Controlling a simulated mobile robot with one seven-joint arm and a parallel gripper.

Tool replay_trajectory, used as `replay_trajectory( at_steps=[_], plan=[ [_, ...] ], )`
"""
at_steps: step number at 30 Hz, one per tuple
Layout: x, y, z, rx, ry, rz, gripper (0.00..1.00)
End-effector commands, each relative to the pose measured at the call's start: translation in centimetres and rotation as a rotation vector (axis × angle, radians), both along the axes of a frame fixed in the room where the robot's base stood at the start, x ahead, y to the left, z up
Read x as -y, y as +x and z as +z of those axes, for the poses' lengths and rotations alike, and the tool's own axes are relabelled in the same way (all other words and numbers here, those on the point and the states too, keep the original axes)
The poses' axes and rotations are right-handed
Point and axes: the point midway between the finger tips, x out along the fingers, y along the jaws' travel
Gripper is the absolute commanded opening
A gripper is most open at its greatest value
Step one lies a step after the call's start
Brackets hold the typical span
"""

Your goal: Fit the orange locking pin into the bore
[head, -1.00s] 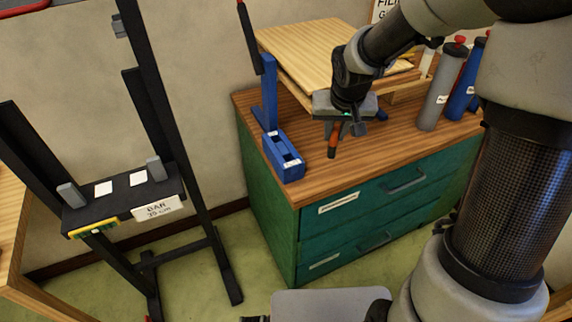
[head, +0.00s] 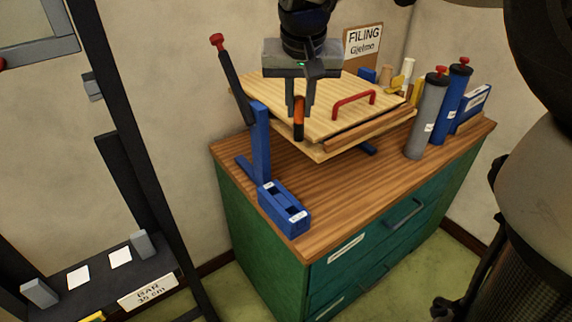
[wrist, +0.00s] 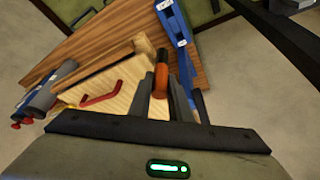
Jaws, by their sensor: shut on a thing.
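My gripper (head: 299,112) is shut on the orange locking pin (head: 299,108), which hangs upright with a dark lower end. The pin also shows between my fingers in the wrist view (wrist: 160,80). In the head view it is in front of the wooden boards, above and right of a blue block (head: 284,208) on the cabinet's front left. The block has dark openings in its top and small white labels; it also shows at the top of the wrist view (wrist: 172,20). I cannot tell which opening, if any, is the bore. The pin is apart from the block.
A blue post (head: 261,145) with a dark, red-knobbed lever (head: 232,85) stands behind the block. Wooden boards with a red handle (head: 354,104) fill the cabinet's middle. Grey (head: 427,115) and blue (head: 452,100) cylinders stand right. The wooden top's front strip (head: 345,200) is clear.

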Motion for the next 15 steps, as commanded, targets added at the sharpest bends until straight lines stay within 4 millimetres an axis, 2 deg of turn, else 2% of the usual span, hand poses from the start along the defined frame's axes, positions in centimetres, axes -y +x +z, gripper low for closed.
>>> replay_trajectory(
  at_steps=[4, 7, 11, 15],
  plan=[
    [-0.7, -0.4, 1.1, 0.003, 0.0, 0.01, 0.0],
    [-0.8, -0.5, 0.4, 0.0, 0.0, 0.012, 0.0],
    [-0.8, -0.6, -2.6, -0.003, -0.002, 0.012, 0.0],
    [-0.8, -0.6, -6.4, -0.004, -0.002, 0.013, 0.0]
  ],
)
